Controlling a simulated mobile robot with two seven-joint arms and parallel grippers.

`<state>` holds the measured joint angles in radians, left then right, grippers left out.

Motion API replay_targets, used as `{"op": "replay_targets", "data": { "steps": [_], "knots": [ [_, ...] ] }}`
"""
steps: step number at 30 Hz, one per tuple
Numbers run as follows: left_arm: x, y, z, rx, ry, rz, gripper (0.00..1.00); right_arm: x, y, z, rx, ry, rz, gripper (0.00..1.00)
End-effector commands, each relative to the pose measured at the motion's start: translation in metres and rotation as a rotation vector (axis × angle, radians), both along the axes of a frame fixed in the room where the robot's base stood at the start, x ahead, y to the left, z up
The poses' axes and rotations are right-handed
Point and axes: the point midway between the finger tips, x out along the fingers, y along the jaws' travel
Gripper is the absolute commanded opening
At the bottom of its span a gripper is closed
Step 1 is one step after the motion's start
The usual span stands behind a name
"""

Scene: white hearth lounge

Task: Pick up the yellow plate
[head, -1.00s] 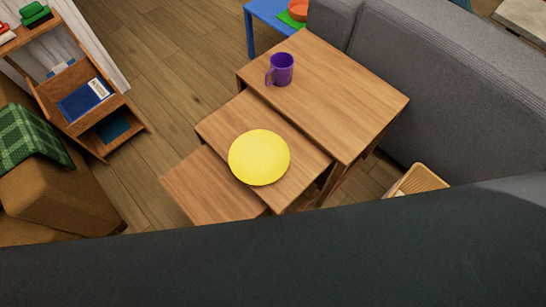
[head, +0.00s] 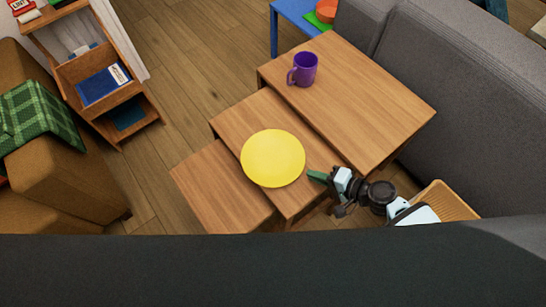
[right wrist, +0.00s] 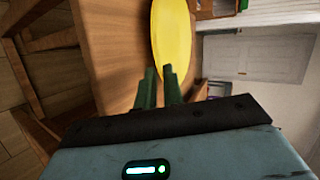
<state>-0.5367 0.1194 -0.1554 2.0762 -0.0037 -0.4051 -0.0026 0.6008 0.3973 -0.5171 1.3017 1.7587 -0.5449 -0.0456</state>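The yellow plate (head: 273,158) lies on the middle, lower wooden table (head: 232,122) of a stepped set. My right gripper (head: 314,175) comes in from the right, with its green fingertips just off the plate's right edge. In the right wrist view, the two green fingers (right wrist: 158,82) stand a little apart, with a narrow gap between them. The yellow plate (right wrist: 172,42) is just beyond their tips there, seen tilted by the camera. I cannot see the plate between the fingers. My left gripper is not in view.
A purple mug (head: 303,69) stands on the taller table (head: 375,105) behind. A lower table (head: 220,190) is at the front left. A grey sofa (head: 455,110) bounds the right side. Floor is open at the left.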

Motion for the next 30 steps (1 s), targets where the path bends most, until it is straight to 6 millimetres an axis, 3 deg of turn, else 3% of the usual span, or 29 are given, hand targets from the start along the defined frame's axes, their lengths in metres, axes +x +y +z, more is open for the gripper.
{"op": "replay_targets", "data": {
  "steps": [5,16,25,28,30],
  "knots": [
    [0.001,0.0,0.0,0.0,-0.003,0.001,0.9,0.003,0.003,-0.003,0.001,0.001,0.0,0.09],
    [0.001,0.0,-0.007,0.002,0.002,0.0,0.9,0.029,0.031,-0.023,0.0,0.0,-0.001,0.09],
    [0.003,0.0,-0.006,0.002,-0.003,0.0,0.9,0.031,0.035,-0.025,-0.001,0.001,-0.001,0.09],
    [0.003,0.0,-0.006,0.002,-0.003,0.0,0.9,0.031,0.035,-0.025,-0.001,0.0,-0.001,0.0],
    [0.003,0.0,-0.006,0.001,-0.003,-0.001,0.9,0.031,0.035,-0.025,-0.001,0.0,-0.001,0.0]
  ]
}}
